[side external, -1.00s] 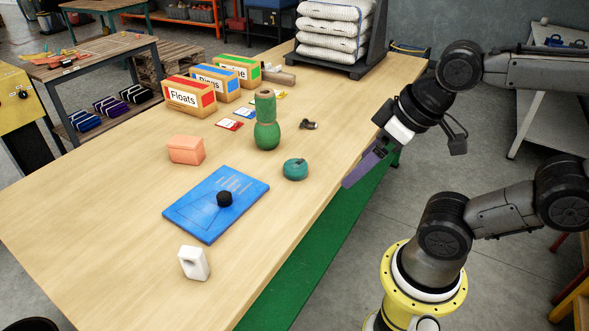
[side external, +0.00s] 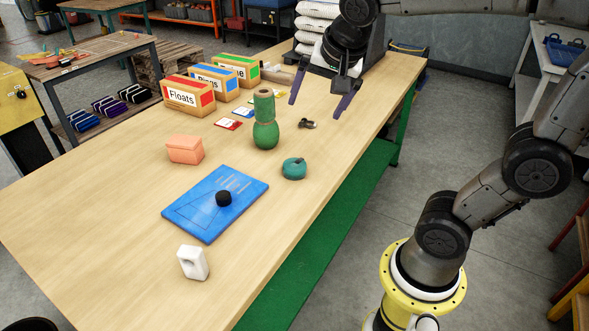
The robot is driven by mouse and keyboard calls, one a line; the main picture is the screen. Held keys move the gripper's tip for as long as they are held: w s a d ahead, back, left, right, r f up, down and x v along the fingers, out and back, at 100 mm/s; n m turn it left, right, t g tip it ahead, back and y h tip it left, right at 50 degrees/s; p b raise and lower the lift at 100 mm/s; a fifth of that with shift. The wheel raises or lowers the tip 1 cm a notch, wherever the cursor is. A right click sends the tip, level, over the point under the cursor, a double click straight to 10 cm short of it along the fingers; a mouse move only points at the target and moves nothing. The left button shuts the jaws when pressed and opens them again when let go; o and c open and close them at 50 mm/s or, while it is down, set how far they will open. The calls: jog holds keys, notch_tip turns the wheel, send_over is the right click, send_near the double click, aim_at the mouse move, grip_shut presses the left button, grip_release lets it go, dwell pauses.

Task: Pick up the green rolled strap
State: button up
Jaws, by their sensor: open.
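The green rolled strap (side external: 294,169) is a small, low teal-green roll lying on the wooden table, right of the blue board and near the table's right edge. My gripper (side external: 316,106) has two purple fingers spread wide apart, pointing down, with nothing between them. It appears over the far part of the table, above and slightly right of the strap in the picture, clearly apart from it. Nothing hides the strap.
A tall green bottle-shaped object (side external: 265,128) stands just behind and left of the strap. A small dark metal item (side external: 308,124) lies beyond it. The blue board (side external: 198,217) bears a black puck (side external: 223,198). A salmon box (side external: 185,150) and white block (side external: 193,262) sit left.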

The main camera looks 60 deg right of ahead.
jog(key=w+d+f+m+g+h, duration=0.1)
jog(key=w+d+f+m, duration=0.15)
jog(key=w, duration=0.25)
jog(key=w+d+f+m+g, duration=0.1)
jog(key=w+d+f+m, duration=0.15)
jog(key=w, duration=0.25)
jog(key=m+g+h, duration=0.1)
jog(key=g, duration=0.2)
send_near(294, 164)
jog(key=shift+g, duration=0.3)
jog(key=x, duration=0.4)
jog(key=shift+f, duration=0.1)
jog(key=shift+w+x, duration=0.2)
jog(key=shift+x, duration=2.75)
jog(key=c, duration=1.2)
